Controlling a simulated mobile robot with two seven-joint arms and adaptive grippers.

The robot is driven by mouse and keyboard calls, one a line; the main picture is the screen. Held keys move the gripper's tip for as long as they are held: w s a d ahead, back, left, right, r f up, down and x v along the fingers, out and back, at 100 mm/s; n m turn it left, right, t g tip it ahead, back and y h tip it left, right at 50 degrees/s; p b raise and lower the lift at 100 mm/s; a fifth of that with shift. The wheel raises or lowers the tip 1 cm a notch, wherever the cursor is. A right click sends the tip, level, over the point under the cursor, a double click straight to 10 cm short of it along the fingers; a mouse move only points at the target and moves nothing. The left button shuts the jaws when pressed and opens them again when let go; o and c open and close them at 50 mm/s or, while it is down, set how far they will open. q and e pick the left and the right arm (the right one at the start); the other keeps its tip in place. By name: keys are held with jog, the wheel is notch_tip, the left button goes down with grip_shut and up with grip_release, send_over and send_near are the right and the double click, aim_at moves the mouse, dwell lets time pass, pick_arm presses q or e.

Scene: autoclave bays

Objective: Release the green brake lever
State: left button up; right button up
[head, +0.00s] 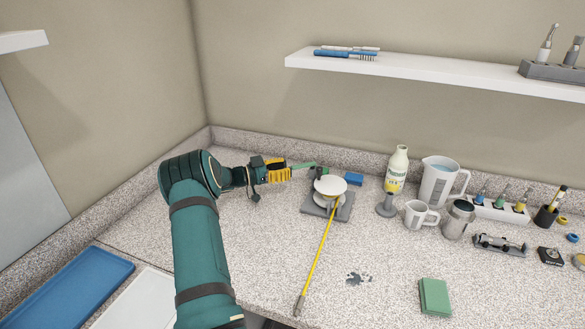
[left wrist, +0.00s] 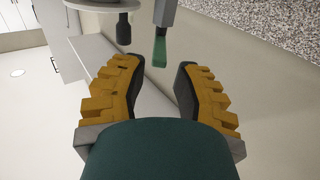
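The green brake lever (head: 303,165) sticks out to the left from a device with a grey base (head: 345,211), a round white top (head: 330,185) and a long yellow rod (head: 317,255). My left gripper (head: 288,173) is beside the lever's free end, on its left. In the left wrist view the green lever tip (left wrist: 160,52) lies just ahead of the gap between the yellow fingers of my left gripper (left wrist: 162,72). The fingers are apart with nothing between them, and no contact with the lever shows. My right gripper is not in view.
A green pad (head: 434,296) lies at the front. A blue tray (head: 75,292) is at the left.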

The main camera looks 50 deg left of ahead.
pick_arm(q)
jog(key=v, duration=0.8)
jog(key=shift+s+a, duration=0.15)
jog(key=shift+s, duration=0.1)
jog(key=shift+r, duration=0.15)
